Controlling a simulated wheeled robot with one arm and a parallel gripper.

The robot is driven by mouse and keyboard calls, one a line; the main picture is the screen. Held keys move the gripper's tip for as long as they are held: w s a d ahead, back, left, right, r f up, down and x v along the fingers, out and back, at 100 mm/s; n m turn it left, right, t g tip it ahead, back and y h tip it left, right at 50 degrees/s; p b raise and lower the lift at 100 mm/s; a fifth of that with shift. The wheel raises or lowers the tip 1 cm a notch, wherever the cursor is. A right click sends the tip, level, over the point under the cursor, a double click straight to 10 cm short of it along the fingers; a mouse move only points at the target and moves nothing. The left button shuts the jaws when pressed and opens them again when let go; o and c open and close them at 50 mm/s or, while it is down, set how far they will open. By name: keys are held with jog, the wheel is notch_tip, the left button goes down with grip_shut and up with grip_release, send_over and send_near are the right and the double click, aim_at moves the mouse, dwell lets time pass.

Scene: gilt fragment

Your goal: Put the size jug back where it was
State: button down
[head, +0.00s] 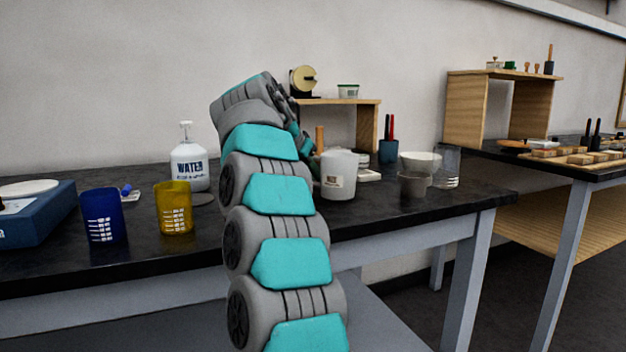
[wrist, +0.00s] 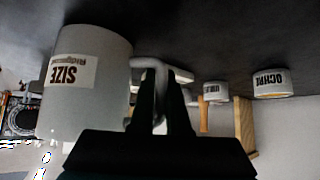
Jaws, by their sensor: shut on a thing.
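The size jug (wrist: 62,105) is a white-grey jug labelled SIZE. It appears upside down in the wrist view, with its handle toward the fingers. My gripper (wrist: 161,85) is shut on the handle, its dark fingers on either side. In the head view the white jug (head: 338,180) stands upright at the middle of the black table (head: 400,212), just right of my arm. My arm hides the fingers and handle there. I cannot tell whether the jug's base touches the table or is slightly above it.
Left are a blue cup (head: 101,216), a yellow cup (head: 175,208) and a WATER bottle (head: 189,165). Right are a grey cup (head: 413,185), a white bowl (head: 421,162) and a clear beaker (head: 448,168). A wooden shelf (head: 365,104) stands behind. Some bare tabletop lies in front.

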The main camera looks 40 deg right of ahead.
jog(key=shift+f, duration=0.25)
jog(key=shift+f, duration=0.15)
jog(key=c, duration=0.9)
grip_release()
jog(key=shift+r, duration=0.2)
jog(key=shift+a+r, duration=0.1)
jog(key=shift+r, duration=0.05)
jog(key=p+v, duration=0.1)
jog(key=v, duration=1)
jog(key=shift+a+r, duration=0.2)
jog(key=shift+a, duration=0.1)
jog(key=shift+s, duration=0.1)
